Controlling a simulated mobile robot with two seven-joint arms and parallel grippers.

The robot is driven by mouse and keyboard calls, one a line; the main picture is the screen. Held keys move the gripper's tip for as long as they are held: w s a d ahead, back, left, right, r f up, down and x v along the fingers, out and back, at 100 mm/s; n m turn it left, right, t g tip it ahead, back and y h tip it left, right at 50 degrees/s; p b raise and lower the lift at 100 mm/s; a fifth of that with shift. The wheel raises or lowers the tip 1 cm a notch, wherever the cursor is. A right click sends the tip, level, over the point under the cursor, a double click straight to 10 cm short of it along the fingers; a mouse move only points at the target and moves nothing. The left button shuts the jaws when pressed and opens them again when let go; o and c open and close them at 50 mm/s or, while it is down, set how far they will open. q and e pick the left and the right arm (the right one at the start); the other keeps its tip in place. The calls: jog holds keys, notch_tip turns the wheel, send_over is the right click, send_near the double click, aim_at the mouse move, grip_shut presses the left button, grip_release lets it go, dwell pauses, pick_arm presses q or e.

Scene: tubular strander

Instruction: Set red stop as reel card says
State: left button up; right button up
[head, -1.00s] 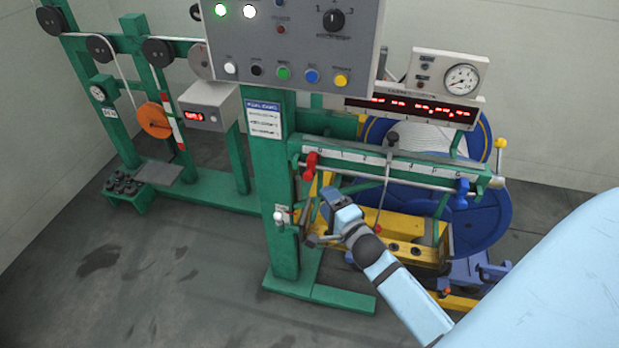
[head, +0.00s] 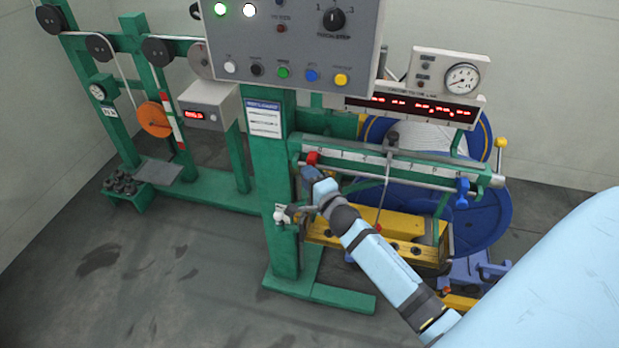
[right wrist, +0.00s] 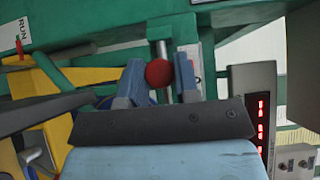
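The red stop (head: 312,158) sits near the left end of the scaled rail (head: 350,158). The blue stop (head: 462,190) sits near its right end. My right gripper (head: 309,176) is just below the red stop and hides its lower part. In the right wrist view, a red ball knob (right wrist: 159,73) on a metal shaft lies between the two fingers of my right gripper (right wrist: 160,80). The fingers are apart; I cannot tell whether they press on the knob. A card with a blue header (head: 264,118) hangs on the green post, its text unreadable. My left gripper is not in view.
The control panel (head: 295,45) overhangs the rail at upper left. A slanted rod crosses the rail's middle. A red digital display (head: 412,107) and a dial gauge (head: 462,79) stand behind it. A white-knobbed lever (head: 281,215) is close to my right wrist.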

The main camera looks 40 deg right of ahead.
grip_shut()
jog(key=s+d+p, duration=0.5)
jog(key=s+d, duration=0.2)
jog(key=s, duration=0.2)
jog(key=shift+d, duration=0.4)
jog(key=shift+o, duration=2.1)
grip_release()
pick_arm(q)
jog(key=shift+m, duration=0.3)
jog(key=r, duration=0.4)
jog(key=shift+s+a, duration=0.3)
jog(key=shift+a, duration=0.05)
pick_arm(e)
jog(key=shift+o, duration=0.7)
jog(key=shift+s, duration=0.1)
